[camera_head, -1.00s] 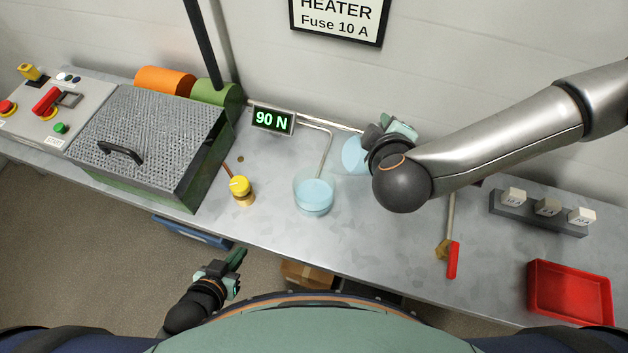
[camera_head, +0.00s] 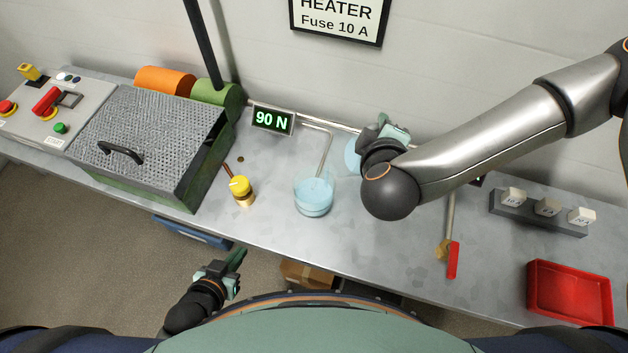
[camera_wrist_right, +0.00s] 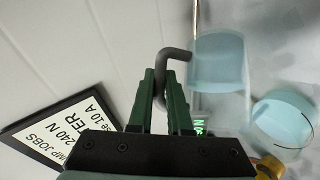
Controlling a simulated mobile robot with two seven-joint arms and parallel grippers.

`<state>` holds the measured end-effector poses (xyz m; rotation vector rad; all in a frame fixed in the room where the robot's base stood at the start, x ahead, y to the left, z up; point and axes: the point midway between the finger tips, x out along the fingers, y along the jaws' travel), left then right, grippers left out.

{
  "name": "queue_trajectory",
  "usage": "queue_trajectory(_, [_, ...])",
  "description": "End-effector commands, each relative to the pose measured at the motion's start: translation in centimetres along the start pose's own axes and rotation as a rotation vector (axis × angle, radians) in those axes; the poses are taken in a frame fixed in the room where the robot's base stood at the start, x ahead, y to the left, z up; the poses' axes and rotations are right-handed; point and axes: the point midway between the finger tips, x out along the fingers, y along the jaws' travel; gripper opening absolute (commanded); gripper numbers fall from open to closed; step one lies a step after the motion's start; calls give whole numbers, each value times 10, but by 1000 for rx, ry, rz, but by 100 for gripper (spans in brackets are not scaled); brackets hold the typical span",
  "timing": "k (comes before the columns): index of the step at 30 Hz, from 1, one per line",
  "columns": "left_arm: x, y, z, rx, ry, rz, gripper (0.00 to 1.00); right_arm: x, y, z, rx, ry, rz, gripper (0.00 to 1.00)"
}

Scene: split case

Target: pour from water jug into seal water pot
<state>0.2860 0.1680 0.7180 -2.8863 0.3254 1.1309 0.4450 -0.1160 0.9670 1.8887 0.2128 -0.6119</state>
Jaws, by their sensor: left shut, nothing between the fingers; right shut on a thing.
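The water jug (camera_head: 353,155) is a clear vessel with pale blue water, mostly hidden behind my right wrist in the head view. In the right wrist view the jug (camera_wrist_right: 218,65) shows its dark handle (camera_wrist_right: 176,53) between the fingers of my right gripper (camera_wrist_right: 168,85), shut on it. The seal water pot (camera_head: 313,197) is a clear round pot holding pale blue water, left of and nearer than the jug. It also shows in the right wrist view (camera_wrist_right: 284,115), apart from the jug. No falling stream is discernible. My left gripper (camera_head: 236,262) is shut and empty, in front of the bench.
A yellow-capped brass piece (camera_head: 241,190) stands left of the pot. A thin pipe (camera_head: 325,150) comes down at the pot. A 90 N display (camera_head: 273,120) sits behind. Right are a red-handled valve (camera_head: 453,260), a switch block (camera_head: 538,212) and a red tray (camera_head: 535,290).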

Motion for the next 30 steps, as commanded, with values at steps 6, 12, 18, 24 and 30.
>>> queue_trajectory(6, [0,0,0,0,0,0,0,-2,1,-2,-11,-1,13,0])
queue_trajectory(12, [0,0,0,0,0,0,0,-3,2,-3,-22,-5,24,0])
queue_trajectory(18, [0,0,0,0,0,0,0,-4,3,-5,-34,-7,36,0])
queue_trajectory(24, [0,0,0,0,0,0,0,-4,3,-4,-33,-8,36,0])
queue_trajectory(30, [0,0,0,0,0,0,0,6,6,8,97,21,-83,0])
